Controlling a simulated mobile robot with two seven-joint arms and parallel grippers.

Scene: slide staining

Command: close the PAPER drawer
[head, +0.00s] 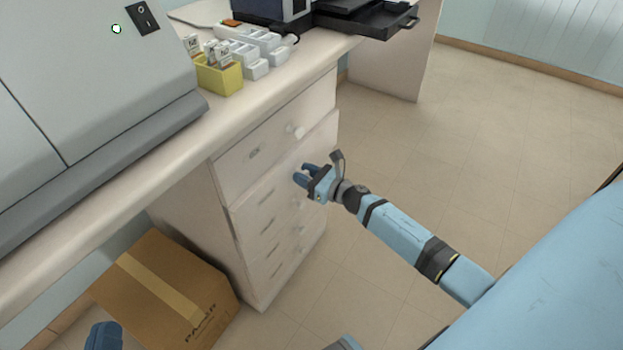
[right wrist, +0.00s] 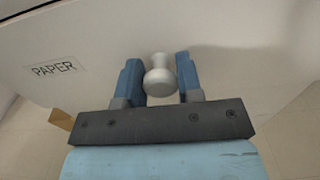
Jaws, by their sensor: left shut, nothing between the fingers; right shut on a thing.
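The PAPER drawer (right wrist: 95,45) fills the upper part of the right wrist view as a pale front with its PAPER label (right wrist: 54,70) at left. Its round white knob (right wrist: 159,76) is between the blue fingers of my right gripper (right wrist: 159,82), which is shut on it. In the head view, my right gripper (head: 304,176) is at the second drawer front (head: 285,178) from the top and hides its knob. That front appears to stand slightly out from the cabinet. My left gripper (head: 103,336) is shut and empty at the bottom left, partly cut off.
The top drawer (head: 270,135) sits just above. A cardboard box (head: 200,290) stands on the floor left of the drawers. The counter holds a grey machine (head: 90,70), a yellow holder (head: 219,78) and white containers (head: 262,45). Floor at right is clear.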

